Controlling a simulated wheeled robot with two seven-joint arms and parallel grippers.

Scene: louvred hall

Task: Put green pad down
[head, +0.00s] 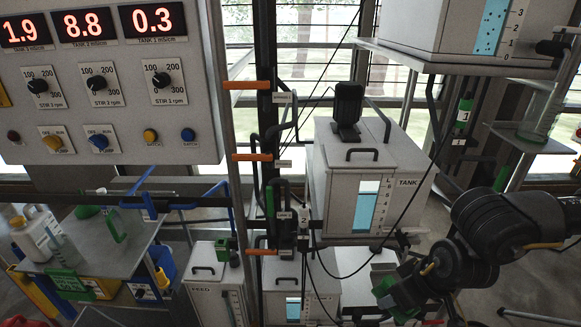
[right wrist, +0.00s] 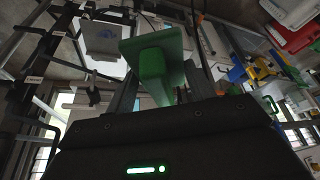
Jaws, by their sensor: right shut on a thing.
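My right gripper (right wrist: 160,92) is shut on the green pad (right wrist: 152,68), which shows in the right wrist view as a flat green plate with a thick green grip between the dark fingers. In the head view my right arm comes in from the right, and a small green part of the pad (head: 383,287) shows low right of centre, in front of the white tank. The rest of it is hidden by the gripper and arm there. I cannot tell whether the pad touches anything. My left gripper is not in view.
The white tank (head: 337,178) with a blue level window stands at the centre, with black cables hanging around it. A control panel (head: 120,120) with red displays fills the upper left. A grey table (head: 130,243) with bottles is at left. A raised shelf (head: 455,62) is at upper right.

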